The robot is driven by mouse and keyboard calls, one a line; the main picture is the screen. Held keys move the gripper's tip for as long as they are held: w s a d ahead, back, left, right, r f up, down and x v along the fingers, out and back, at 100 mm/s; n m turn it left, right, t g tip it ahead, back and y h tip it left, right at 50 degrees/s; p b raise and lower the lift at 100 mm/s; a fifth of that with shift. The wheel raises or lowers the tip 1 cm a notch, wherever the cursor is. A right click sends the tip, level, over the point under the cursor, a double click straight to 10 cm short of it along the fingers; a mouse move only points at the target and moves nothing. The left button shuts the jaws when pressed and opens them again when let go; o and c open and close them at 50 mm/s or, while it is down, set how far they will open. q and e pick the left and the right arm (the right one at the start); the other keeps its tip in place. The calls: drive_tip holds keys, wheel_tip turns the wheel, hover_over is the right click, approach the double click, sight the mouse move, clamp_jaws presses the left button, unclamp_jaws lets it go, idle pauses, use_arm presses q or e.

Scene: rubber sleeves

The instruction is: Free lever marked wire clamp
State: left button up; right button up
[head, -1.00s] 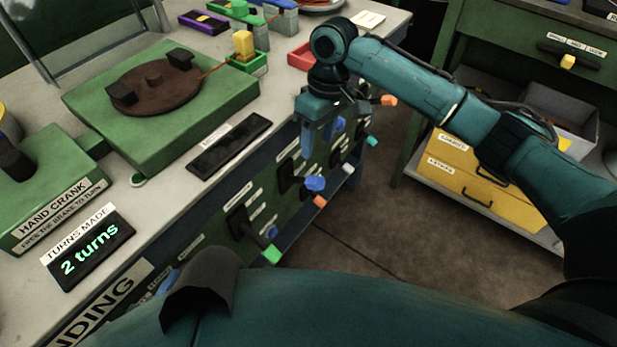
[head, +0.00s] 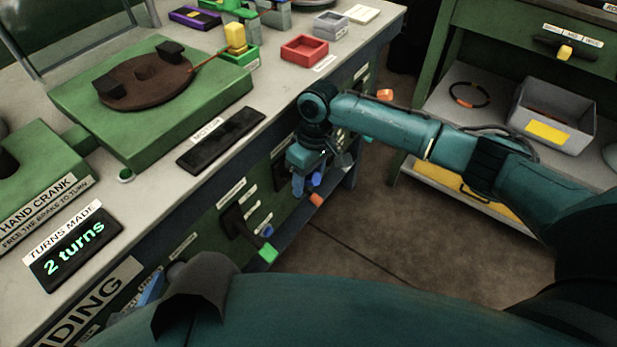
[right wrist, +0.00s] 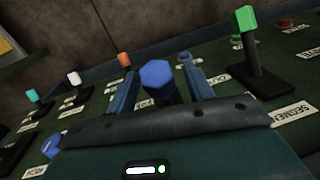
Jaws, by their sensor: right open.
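A row of levers with coloured knobs stands on the green front panel of the bench. My right gripper (head: 307,178) is open at this panel. In the right wrist view its two fingers (right wrist: 161,88) stand either side of a lever with a blue knob (right wrist: 157,73), which also shows in the head view (head: 316,180). Beside it are a green-knobbed lever (right wrist: 247,22), an orange one (right wrist: 124,60), a white one (right wrist: 74,78) and a teal one (right wrist: 33,96). I cannot read which label says wire clamp. My left gripper (head: 149,291) is mostly hidden behind my body, low left.
The bench top (head: 225,185) overhangs the panel close above my right gripper. The green lever (head: 267,252) sticks out nearer to me. A turn display (head: 73,250) and red tray (head: 304,49) are on the bench. The floor (head: 350,220) right of the panel is clear.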

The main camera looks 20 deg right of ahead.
drive_tip(key=shift+c, duration=0.2)
clamp_jaws()
idle(0.4)
